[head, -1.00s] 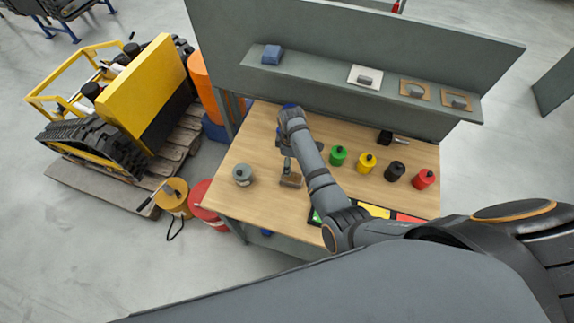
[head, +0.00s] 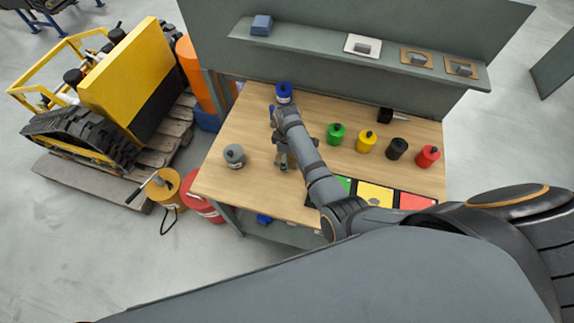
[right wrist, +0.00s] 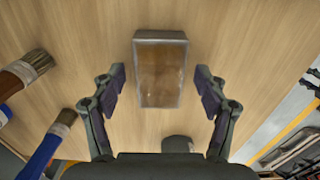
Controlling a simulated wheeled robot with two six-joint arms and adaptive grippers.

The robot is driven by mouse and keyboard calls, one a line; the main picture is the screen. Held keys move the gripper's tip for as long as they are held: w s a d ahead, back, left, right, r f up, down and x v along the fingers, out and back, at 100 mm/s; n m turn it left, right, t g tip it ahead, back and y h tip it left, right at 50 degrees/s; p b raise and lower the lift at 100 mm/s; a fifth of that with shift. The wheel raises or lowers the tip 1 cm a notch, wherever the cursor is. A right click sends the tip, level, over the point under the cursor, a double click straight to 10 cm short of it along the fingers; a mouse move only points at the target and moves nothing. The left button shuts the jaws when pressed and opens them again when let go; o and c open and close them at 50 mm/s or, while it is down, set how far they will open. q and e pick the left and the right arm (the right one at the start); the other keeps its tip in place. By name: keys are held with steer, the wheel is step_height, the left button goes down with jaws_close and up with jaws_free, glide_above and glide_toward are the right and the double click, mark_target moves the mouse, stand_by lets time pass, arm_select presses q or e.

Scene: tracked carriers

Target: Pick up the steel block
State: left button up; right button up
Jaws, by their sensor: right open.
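A block with grey metallic edges and a brownish face, which I take for the steel block (right wrist: 160,72), lies on the wooden table top. In the right wrist view it lies ahead of and between my right gripper's (right wrist: 160,92) two spread fingers, with a gap on each side. The fingers do not touch it. In the head view my right gripper (head: 286,162) is low over the table, left of the coloured canisters, and largely covers the block. My left gripper is in neither view.
A grey canister (head: 234,156) stands left of the gripper and a blue canister (head: 284,92) behind it. Green, yellow, black and red (head: 428,156) canisters stand to the right. Brushes (right wrist: 40,148) lie left in the wrist view. A shelf (head: 320,46) behind holds small blocks.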

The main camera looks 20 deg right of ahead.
steer(key=shift+f, duration=0.1)
steer(key=shift+c, duration=0.3)
jaws_close()
stand_by(0.4)
